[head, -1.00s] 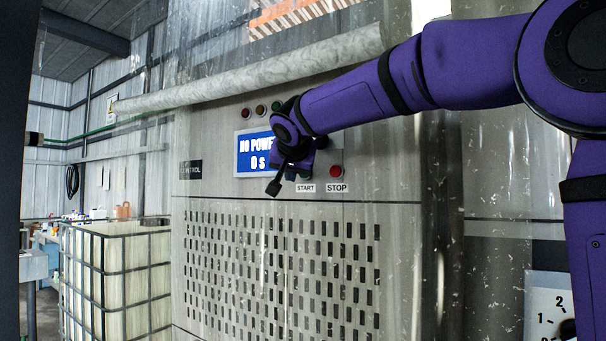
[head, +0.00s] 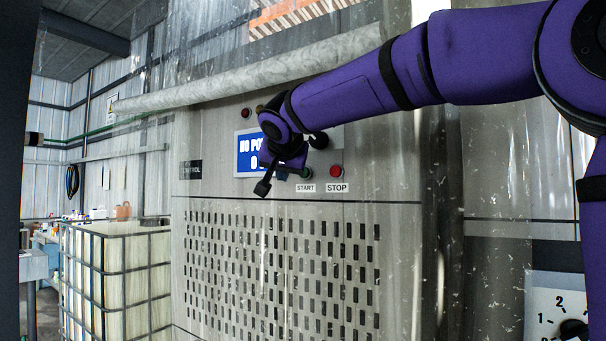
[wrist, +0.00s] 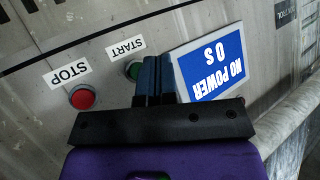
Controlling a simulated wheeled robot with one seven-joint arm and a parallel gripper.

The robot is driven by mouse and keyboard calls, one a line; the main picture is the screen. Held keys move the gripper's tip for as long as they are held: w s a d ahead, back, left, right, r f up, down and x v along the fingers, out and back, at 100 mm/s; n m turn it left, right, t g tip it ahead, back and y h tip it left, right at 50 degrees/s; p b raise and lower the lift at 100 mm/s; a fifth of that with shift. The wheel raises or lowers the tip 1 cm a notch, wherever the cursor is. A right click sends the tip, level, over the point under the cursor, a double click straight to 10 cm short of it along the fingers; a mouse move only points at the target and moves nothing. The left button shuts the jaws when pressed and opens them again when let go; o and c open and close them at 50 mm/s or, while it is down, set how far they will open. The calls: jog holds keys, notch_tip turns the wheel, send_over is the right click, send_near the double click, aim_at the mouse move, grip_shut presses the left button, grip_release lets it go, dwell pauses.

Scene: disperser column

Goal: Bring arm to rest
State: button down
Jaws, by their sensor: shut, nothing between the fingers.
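My gripper (head: 264,187) is in front of the control panel, low and left of the START button, covering part of the blue display (head: 249,152). In the wrist view my gripper (wrist: 155,62) has its two fingers together, with nothing between them. The display also shows in the wrist view (wrist: 212,66), upside down, reading "NO POWER" and "0 s". The green START button (head: 306,172) is just right of the gripper; in the wrist view it (wrist: 132,71) is partly hidden by the fingers. The red STOP button (head: 336,171) is clear of the gripper.
A thick pale pipe (head: 250,80) slants across above the panel. A perforated metal panel (head: 280,270) lies below. A caged tank (head: 115,275) stands at the left. A dial plate (head: 550,305) is at lower right. Open space shows at far left.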

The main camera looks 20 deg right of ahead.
jog(key=shift+s, duration=0.1)
jog(key=s+d+f+n+g+y, duration=0.1)
jog(key=s+d+f+n+g, duration=0.1)
jog(key=s+f, duration=0.6)
jog(key=s+d+f+n+g+y, duration=0.1)
jog(key=s+d+f+n+g, duration=0.1)
jog(key=s+f, duration=0.7)
jog(key=s+d+f+n+g+y, duration=0.1)
jog(key=s+d+f, duration=0.3)
jog(key=s, duration=1.4)
notch_tip(320, 180, down, 5)
jog(key=shift+s+d+r+n+g, duration=0.15)
jog(key=shift+s+n+g, duration=0.25)
jog(key=shift+g, duration=0.5)
jog(key=shift+w, duration=0.1)
